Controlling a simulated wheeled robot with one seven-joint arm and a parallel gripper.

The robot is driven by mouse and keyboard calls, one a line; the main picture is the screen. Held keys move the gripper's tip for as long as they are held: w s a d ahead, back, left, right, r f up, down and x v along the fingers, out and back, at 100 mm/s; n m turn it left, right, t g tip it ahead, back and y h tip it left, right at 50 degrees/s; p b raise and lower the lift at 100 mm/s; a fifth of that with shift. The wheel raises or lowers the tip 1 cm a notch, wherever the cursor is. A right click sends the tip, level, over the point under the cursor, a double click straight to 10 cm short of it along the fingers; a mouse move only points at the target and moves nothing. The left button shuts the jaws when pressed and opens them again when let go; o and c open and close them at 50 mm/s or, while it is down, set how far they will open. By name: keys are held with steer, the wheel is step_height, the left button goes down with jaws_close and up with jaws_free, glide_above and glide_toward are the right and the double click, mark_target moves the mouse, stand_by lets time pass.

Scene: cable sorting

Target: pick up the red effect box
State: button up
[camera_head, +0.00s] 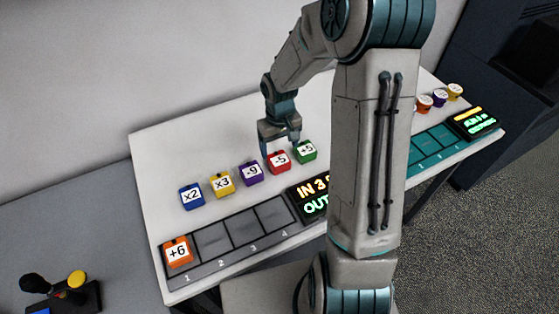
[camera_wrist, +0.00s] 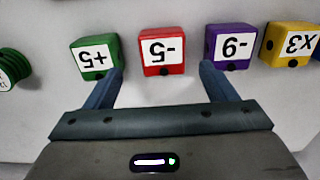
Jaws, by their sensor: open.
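The red effect box (camera_head: 278,161) is marked -5 and stands in a row of boxes on the white table. In the wrist view the red box (camera_wrist: 162,52) is upside down in the picture, just beyond the fingertips and between their lines. My gripper (camera_head: 280,146) is open and empty, over the red box in the head view. In the wrist view its fingertips (camera_wrist: 162,68) point to either side of the red box, the left one close to the green box and the right one close to the purple box.
The green +5 box (camera_head: 305,151) and the purple -9 box (camera_head: 251,173) flank the red one. Yellow x3 (camera_head: 222,185) and blue x2 (camera_head: 191,196) boxes stand further left. An orange +6 box (camera_head: 178,253) sits in slot 1 of the grey tray (camera_head: 230,262). My arm hides the table's middle.

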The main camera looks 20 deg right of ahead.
mark_target(279, 158)
steer(key=shift+s+a+f+p, duration=0.1)
steer(key=shift+f+p, duration=0.25)
steer(key=shift+f, duration=1.2)
steer(key=shift+s+a+f+p, duration=0.1)
steer(key=shift+f+p, duration=0.2)
steer(key=shift+f, duration=1.25)
steer(key=c, duration=1.1)
steer(key=shift+w+r, duration=0.1)
steer(key=shift+c, duration=0.2)
